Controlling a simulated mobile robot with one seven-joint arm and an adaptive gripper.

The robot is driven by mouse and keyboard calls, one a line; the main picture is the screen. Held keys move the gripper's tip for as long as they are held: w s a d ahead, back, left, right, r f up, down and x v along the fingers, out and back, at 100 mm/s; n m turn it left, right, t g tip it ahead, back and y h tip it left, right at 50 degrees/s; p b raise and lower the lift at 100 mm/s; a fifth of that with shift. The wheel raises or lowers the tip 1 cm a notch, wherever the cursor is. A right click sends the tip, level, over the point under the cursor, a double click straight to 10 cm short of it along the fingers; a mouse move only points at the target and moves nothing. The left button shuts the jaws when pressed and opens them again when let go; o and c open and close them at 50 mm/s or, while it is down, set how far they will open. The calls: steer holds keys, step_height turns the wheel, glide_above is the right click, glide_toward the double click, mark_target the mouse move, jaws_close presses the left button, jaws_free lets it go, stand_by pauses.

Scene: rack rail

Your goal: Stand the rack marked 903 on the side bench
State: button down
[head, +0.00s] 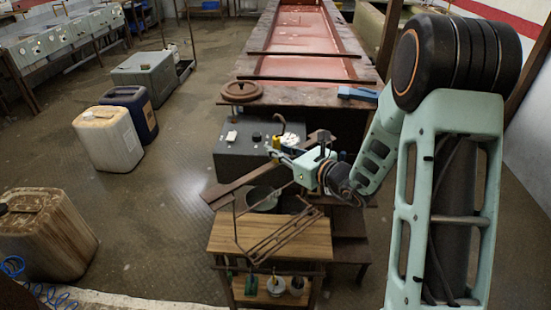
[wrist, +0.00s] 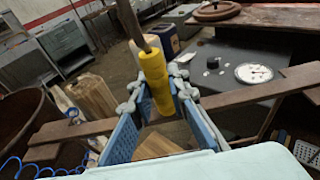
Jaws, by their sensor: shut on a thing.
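My gripper (head: 287,160) is shut on a yellow sleeve (wrist: 156,84) on a dark rod, seen in the wrist view. In the head view a thin rusty-brown rack (head: 290,228), an open frame of bars, hangs tilted below my gripper, which appears to hold it by this sleeve. The rack is over the wooden-topped side bench (head: 225,240). I cannot tell whether its lower end touches the top. No 903 mark is readable.
A brown rail (head: 222,193) crosses behind the rack, also in the wrist view (wrist: 285,84). A dark box with a gauge (head: 235,160) stands behind it. A dark round vessel (head: 262,198) is near the bench's back edge. Pots (head: 275,286) stand on its lower shelf. Canisters (head: 108,140) stand left.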

steer(key=shift+w+a+f, duration=0.25)
steer(key=shift+f, duration=1.45)
steer(key=shift+d, duration=0.1)
steer(key=shift+f, duration=0.2)
steer(key=c, duration=1.8)
jaws_free()
steer(key=shift+c, duration=0.2)
steer(key=shift+r, duration=0.1)
steer(key=shift+s+r+p, duration=0.1)
steer(key=shift+r+p, duration=0.05)
steer(key=shift+p, duration=0.15)
steer(key=b+v, duration=0.1)
steer(key=v, duration=1.1)
